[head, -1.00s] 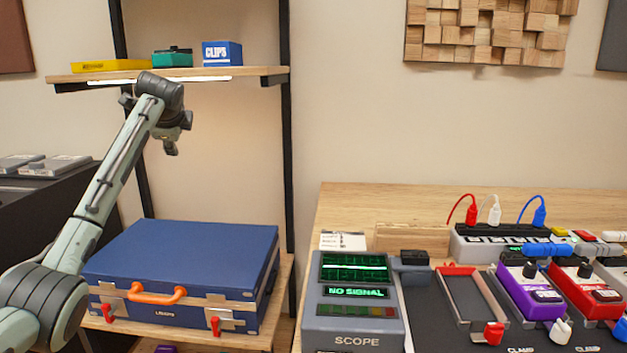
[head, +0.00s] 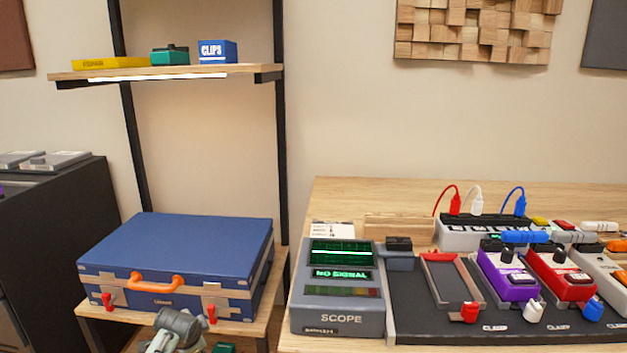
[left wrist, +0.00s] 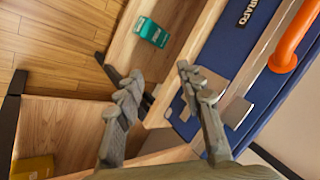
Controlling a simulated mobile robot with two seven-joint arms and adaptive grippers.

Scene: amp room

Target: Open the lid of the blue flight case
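The blue flight case (head: 180,246) sits on the wooden shelf at the left with its lid down. Its front carries an orange handle (head: 156,282), a left red latch (head: 108,301) and a right red latch (head: 212,313). The head view shows part of my left arm low in front of the case, near the right latch. In the left wrist view, my left gripper (left wrist: 160,82) is open and empty, with the case front (left wrist: 240,70) and orange handle (left wrist: 292,40) to its right. I see no red latch in that view. My right gripper is not in view.
The wooden shelf (head: 262,305) supports the case. A teal box (left wrist: 153,32) and a yellow item (left wrist: 33,167) lie nearby in the wrist view. The upper shelf (head: 175,74) holds boxes. A bench with a scope (head: 340,285) and pedals stands right.

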